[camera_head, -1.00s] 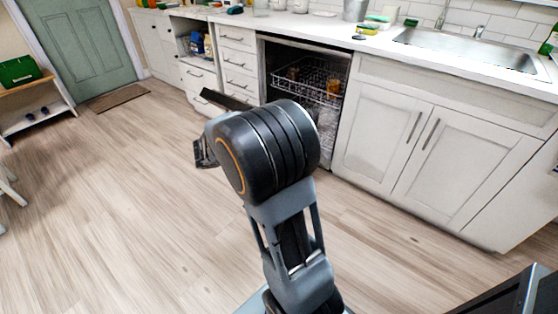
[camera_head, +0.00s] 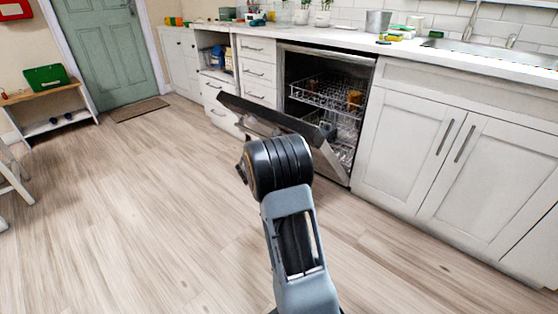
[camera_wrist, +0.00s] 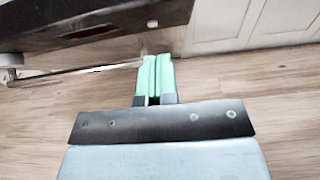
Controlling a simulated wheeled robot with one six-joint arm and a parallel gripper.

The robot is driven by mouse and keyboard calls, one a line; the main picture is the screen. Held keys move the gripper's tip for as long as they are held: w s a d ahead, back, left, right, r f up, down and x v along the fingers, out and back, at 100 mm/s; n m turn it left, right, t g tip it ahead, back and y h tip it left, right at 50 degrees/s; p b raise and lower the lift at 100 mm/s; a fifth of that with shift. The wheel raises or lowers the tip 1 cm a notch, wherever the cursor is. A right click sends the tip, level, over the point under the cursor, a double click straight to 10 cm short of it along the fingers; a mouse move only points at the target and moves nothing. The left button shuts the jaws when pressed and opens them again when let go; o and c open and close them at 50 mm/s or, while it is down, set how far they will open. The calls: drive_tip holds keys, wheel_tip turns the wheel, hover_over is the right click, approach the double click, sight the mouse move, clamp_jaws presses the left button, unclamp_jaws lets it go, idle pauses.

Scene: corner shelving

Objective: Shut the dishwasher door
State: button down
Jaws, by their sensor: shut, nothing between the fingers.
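The dishwasher door (camera_head: 290,124) hangs partly open and tilted, out from the lit dishwasher cavity (camera_head: 326,65). My arm hides part of its lower area in the head view. In the wrist view, the door (camera_wrist: 95,22) is a dark panel at the upper left, with a metal handle bar (camera_wrist: 75,72) along its near edge. My gripper (camera_wrist: 158,62) has its green fingers together and empty. Its fingertips are close to the panel's lower edge; contact cannot be told. In the head view, my gripper is mostly hidden behind my arm.
A wire rack (camera_head: 328,92) with dishes sits inside the dishwasher. White drawers (camera_head: 258,67) stand to its left and a white sink cabinet (camera_head: 440,145) to its right. The wooden floor (camera_head: 130,200) is clear at left. A small bench (camera_head: 50,109) stands near the green door.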

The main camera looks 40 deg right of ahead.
drive_tip(key=shift+w+d+r+b, duration=0.15)
drive_tip(key=shift+d+r+b, duration=0.2)
drive_tip(key=shift+d, duration=0.5)
drive_tip(key=shift+w+d+r+b, duration=0.2)
drive_tip(key=shift+d+r, duration=0.2)
drive_tip(key=shift+d, duration=0.45)
drive_tip(key=shift+w+d+r+b, duration=0.15)
drive_tip(key=shift+d+r+b, duration=0.2)
drive_tip(key=shift+d, duration=0.5)
